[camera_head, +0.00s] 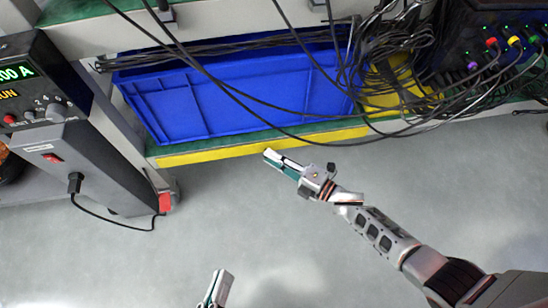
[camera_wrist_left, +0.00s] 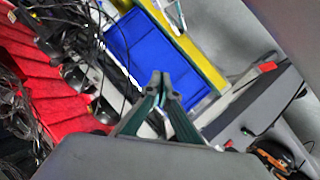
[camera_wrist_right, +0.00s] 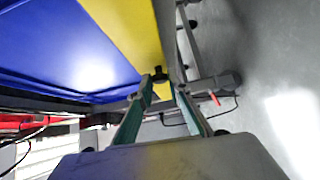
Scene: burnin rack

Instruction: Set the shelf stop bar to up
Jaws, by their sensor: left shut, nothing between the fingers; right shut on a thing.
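The shelf stop bar (camera_head: 215,150) is a long yellow strip along the front edge of the lower shelf, just outside the green shelf edge. My right gripper (camera_head: 270,156) is at its front, near mid-length, with its fingers shut on it. In the right wrist view the fingers (camera_wrist_right: 168,84) lie on either side of the yellow bar (camera_wrist_right: 135,40). The bar's exact tilt is hard to tell. My left gripper (camera_head: 222,278) is shut and empty, low in the head view and away from the bar. The bar also shows in the left wrist view (camera_wrist_left: 185,42), beyond the shut left fingers (camera_wrist_left: 164,82).
A blue tray (camera_head: 240,92) lies on the shelf behind the bar. Black cables (camera_head: 400,60) hang over the tray and the shelf's right end. A power supply (camera_head: 38,85) on a grey unit (camera_head: 85,165) stands at left. The grey floor in front is clear.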

